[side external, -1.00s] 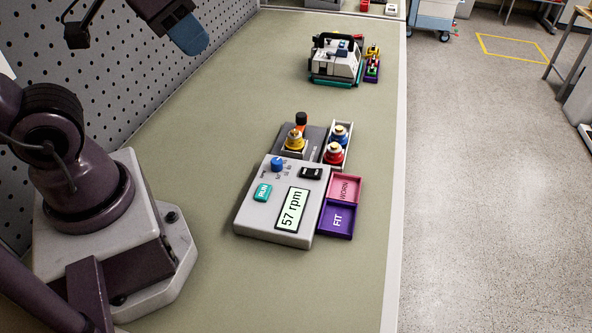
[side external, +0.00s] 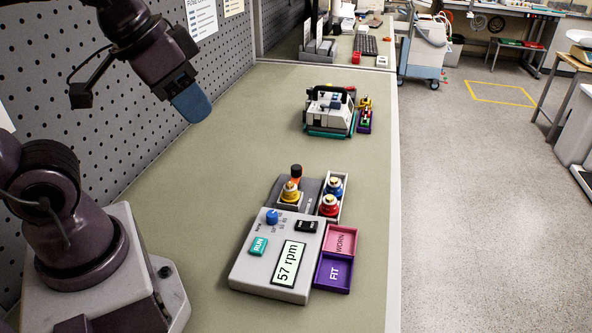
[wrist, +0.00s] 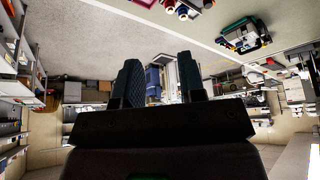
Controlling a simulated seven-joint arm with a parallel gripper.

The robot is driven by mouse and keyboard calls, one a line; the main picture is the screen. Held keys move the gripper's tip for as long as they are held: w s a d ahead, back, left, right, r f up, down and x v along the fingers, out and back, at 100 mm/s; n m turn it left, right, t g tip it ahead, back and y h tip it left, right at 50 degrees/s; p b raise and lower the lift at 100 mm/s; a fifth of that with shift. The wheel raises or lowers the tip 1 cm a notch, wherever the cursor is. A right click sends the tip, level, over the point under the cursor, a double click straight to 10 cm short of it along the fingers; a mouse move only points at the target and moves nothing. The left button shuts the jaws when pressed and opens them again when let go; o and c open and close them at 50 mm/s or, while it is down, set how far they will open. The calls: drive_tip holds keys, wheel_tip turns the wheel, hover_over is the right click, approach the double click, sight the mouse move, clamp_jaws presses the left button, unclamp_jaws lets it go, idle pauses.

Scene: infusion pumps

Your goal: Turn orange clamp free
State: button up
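The orange clamp (side external: 296,180), a small upright orange piece with a black top, stands at the back of the dark pump head (side external: 310,188). It is just behind the yellow-capped roller (side external: 290,193). My gripper (side external: 193,103) hangs high above the bench, to the left of and well clear of the clamp, its blue fingers pointing down and right. In the wrist view my gripper (wrist: 160,78) has its two dark fingers apart with nothing between them. I cannot make out the clamp in the wrist view.
The grey pump box (side external: 255,275) reads 57 rpm. Beside it are a pink WORN tray (side external: 340,240), a purple FIT tray (side external: 335,274) and a holder with blue-collared (side external: 334,187) and red (side external: 329,205) rollers. A second device (side external: 330,108) stands farther back. The bench between is clear.

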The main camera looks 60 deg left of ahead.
drive_tip(key=shift+o, duration=1.3)
drive_tip(key=w+a+f+n+g, duration=0.2)
drive_tip(key=w+a+f, duration=0.1)
drive_tip(key=w, duration=0.3)
drive_tip(key=w+a+f+n+g, duration=0.2)
drive_tip(key=w+a+f, duration=0.1)
drive_tip(key=w, duration=0.3)
drive_tip(key=shift+f+n, duration=0.3)
drive_tip(key=shift+f, duration=0.05)
drive_tip(key=n+g, duration=0.1)
drive_tip(key=n, duration=1)
hover_over(296, 167)
wheel_tip(296, 167, down, 10)
wheel_tip(296, 167, down, 12)
drive_tip(key=shift+w+f, duration=0.1)
drive_tip(key=c, duration=0.9)
